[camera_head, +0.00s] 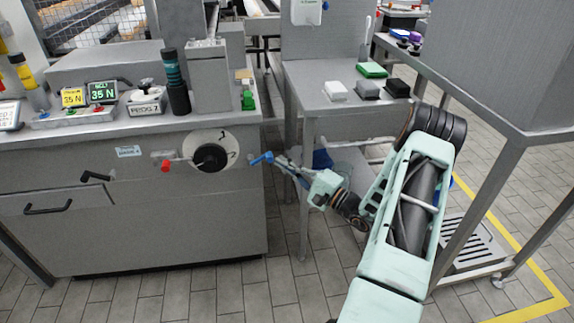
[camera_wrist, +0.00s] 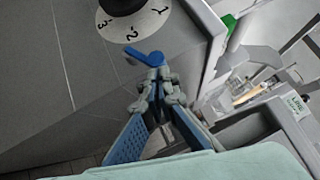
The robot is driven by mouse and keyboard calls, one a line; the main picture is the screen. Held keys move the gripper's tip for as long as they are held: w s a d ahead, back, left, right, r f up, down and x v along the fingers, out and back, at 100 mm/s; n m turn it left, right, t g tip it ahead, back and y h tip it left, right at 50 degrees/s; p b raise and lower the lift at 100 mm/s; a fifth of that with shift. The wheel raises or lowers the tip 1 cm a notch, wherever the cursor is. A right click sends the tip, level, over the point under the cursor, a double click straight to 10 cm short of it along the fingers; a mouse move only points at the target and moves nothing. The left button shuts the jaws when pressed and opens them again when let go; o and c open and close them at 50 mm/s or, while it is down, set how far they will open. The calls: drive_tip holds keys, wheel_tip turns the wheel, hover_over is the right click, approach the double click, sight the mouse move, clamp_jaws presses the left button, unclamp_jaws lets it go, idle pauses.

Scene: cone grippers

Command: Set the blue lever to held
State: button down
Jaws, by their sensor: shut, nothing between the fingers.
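The blue lever (camera_head: 262,158) is a short handle at the right front corner of the grey cabinet, just right of the dial. In the wrist view the blue lever (camera_wrist: 146,57) lies slanted directly ahead of the fingertips. My gripper (camera_head: 280,162) reaches in from the right, its tips close to the lever. In the wrist view my gripper (camera_wrist: 158,77) is shut with nothing held; its tips hide part of the lever's base. I cannot tell whether they touch it. No "held" marking is legible.
A white numbered dial (camera_head: 211,150) with a black knob and a red handle (camera_head: 167,165) are left of the lever on the cabinet (camera_head: 150,220). A side table (camera_head: 335,108) with several blocks stands at right. A green-capped part (camera_head: 248,99) sits on the cabinet top.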

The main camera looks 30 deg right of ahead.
drive_tip(key=shift+r, duration=0.1)
drive_tip(key=shift+r+n+p, duration=0.25)
drive_tip(key=shift+n+p, duration=0.05)
drive_tip(key=shift+p, duration=0.1)
